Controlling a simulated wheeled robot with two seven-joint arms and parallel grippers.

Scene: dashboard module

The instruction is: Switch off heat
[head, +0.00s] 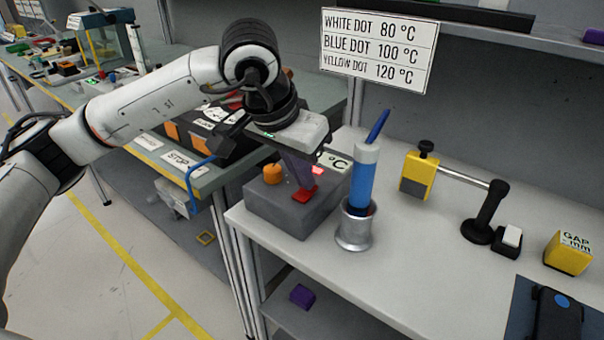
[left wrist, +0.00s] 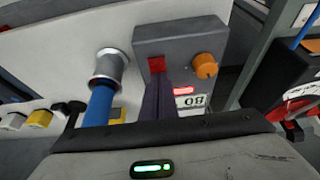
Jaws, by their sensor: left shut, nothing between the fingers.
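The grey heater box (head: 285,212) stands at the left end of the white bench. It has an orange knob (head: 272,174), a red switch (head: 305,193) and a small display (head: 317,170) glowing red. The wrist view also shows the red switch (left wrist: 157,64), orange knob (left wrist: 205,66) and lit display (left wrist: 183,91). My left gripper (head: 304,184) is shut and empty, pointing down at the red switch. Its fingertips (left wrist: 159,82) are right at the switch's edge; I cannot tell whether they touch it. The display's digits are unreadable. My right gripper is out of view.
A metal cup (head: 354,232) holding a blue tool (head: 365,180) stands close right of the box. A yellow-and-black stand (head: 418,177) and a yellow gap block (head: 568,253) are further right. A dot-temperature sign (head: 378,50) hangs behind. The bench's front edge is near the box.

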